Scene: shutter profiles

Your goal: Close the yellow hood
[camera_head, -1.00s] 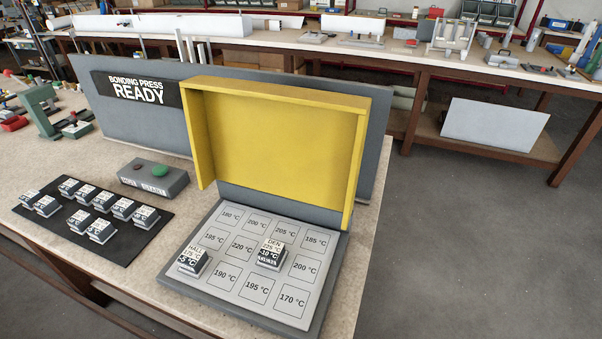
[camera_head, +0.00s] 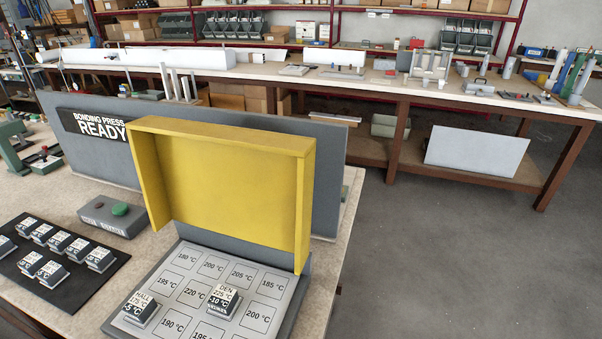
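The yellow hood (camera_head: 222,185) stands open and upright at the back of the bonding press, its hollow side facing me. Below it lies the grey press plate (camera_head: 210,265) with printed temperature squares. Two labelled blocks sit on the plate, one at the left (camera_head: 140,308) and one near the middle (camera_head: 223,299). The plate's front edge is cut off by the bottom of the picture. Behind the hood a grey panel (camera_head: 325,165) carries a black sign (camera_head: 92,126) reading "BONDING PRESS READY". My gripper is not in view.
A grey button box (camera_head: 112,217) with a green and a red button stands left of the hood. A black mat (camera_head: 85,285) with several labelled blocks lies at the left. Open floor (camera_head: 450,260) is at the right, before a long back bench (camera_head: 400,88).

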